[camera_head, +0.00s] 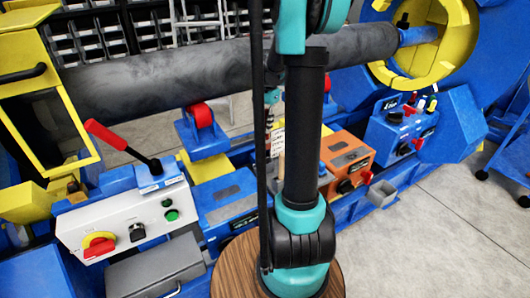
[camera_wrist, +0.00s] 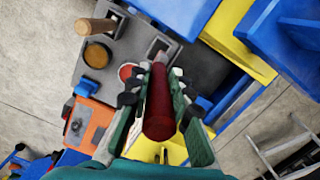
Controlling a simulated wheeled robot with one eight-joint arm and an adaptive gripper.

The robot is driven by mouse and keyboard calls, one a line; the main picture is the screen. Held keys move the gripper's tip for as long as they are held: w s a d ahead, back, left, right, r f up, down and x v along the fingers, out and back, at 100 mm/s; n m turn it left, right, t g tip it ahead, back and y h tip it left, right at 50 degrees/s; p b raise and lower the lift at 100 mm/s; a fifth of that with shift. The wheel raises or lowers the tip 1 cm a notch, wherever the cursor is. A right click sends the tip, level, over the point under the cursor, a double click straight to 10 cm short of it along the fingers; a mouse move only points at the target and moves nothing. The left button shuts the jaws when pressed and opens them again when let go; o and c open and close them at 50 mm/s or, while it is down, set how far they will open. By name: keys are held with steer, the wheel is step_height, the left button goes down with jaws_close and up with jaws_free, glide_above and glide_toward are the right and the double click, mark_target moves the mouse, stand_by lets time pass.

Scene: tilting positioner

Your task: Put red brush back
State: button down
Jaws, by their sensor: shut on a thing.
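In the wrist view, my gripper (camera_wrist: 158,78) is shut on the red brush (camera_wrist: 160,108), a dark red cylinder held lengthwise between the fingers. Its far end lies over a grey holder plate (camera_wrist: 118,45); I cannot tell whether it touches the plate. The plate has a red round spot (camera_wrist: 128,72) just left of the fingertips and dark rectangular slots. In the head view, my arm hides most of the gripper and the brush.
A wooden handle (camera_wrist: 97,26) and a brown round piece (camera_wrist: 97,55) stand on the plate, left of the gripper. An orange box (camera_head: 346,158) and a blue control box (camera_head: 400,128) stand nearby. A long dark pipe (camera_head: 170,75) crosses behind.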

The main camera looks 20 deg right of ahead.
mark_target(265, 150)
step_height(265, 150, down, 12)
steer(key=shift+f, duration=0.15)
stand_by(0.4)
steer(key=shift+f, duration=0.1)
steer(key=c, duration=1.4)
jaws_free()
steer(key=shift+o, duration=0.2)
steer(key=r, duration=1.1)
steer(key=shift+w+d, duration=0.25)
steer(key=shift+d, duration=0.1)
steer(key=shift+s+r, duration=0.15)
steer(key=shift+r, duration=0.4)
steer(key=s+a+f+n+t, duration=0.2)
steer(key=s+a+n, duration=0.3)
steer(key=s, duration=0.6)
steer(key=s+a+f+n+t, duration=0.2)
steer(key=s+a+f+n, duration=0.2)
steer(key=s+n, duration=0.3)
steer(key=s+a, duration=0.1)
steer(key=s, duration=0.3)
steer(key=shift+s+a+t+h, duration=0.25)
steer(key=shift+a+t+h, duration=0.05)
steer(key=shift+a+h, duration=0.1)
